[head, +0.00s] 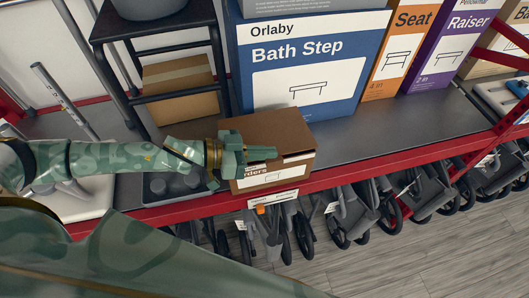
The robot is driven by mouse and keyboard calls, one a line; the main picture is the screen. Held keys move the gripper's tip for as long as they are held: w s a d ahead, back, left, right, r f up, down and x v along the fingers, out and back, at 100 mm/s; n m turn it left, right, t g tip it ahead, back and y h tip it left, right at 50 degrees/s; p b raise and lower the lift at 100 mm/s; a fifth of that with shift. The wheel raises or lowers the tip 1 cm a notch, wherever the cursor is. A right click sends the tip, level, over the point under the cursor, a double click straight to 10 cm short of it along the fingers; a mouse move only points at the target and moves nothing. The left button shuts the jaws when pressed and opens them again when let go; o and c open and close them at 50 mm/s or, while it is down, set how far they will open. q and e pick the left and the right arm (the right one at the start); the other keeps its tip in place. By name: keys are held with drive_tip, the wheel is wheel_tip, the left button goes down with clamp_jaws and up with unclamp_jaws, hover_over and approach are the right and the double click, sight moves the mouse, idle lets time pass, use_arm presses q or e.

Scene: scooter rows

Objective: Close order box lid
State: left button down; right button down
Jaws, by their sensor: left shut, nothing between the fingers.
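The order box (297,167) is a brown cardboard box on the front of the grey shelf. Its white front label shows the letters "rders" and a small drawing. Its brown lid (272,126) lies over the top and looks down or nearly down; I cannot tell whether it is fully closed. My left gripper (264,154) is shut and empty. It reaches in from the left at the box's front upper edge and covers part of the label. I cannot tell whether it touches the box. My right gripper is not in view.
A blue Bath Step box (318,85) stands behind the order box, with orange Seat (398,50) and purple Raiser boxes to its right. A black-framed stand (160,35) is at the left. Scooters (355,210) stand below the red shelf edge (405,165).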

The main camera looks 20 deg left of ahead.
sight(264, 165)
use_arm(q)
drive_tip(key=shift+s+f, duration=0.1)
drive_tip(key=shift+f, duration=0.7)
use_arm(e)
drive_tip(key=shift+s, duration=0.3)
use_arm(q)
drive_tip(key=f, duration=0.2)
drive_tip(key=shift+s+d+f+m, duration=0.1)
drive_tip(key=shift+s+f+m, duration=0.15)
drive_tip(key=shift+f+m, duration=0.05)
drive_tip(key=shift+f, duration=0.1)
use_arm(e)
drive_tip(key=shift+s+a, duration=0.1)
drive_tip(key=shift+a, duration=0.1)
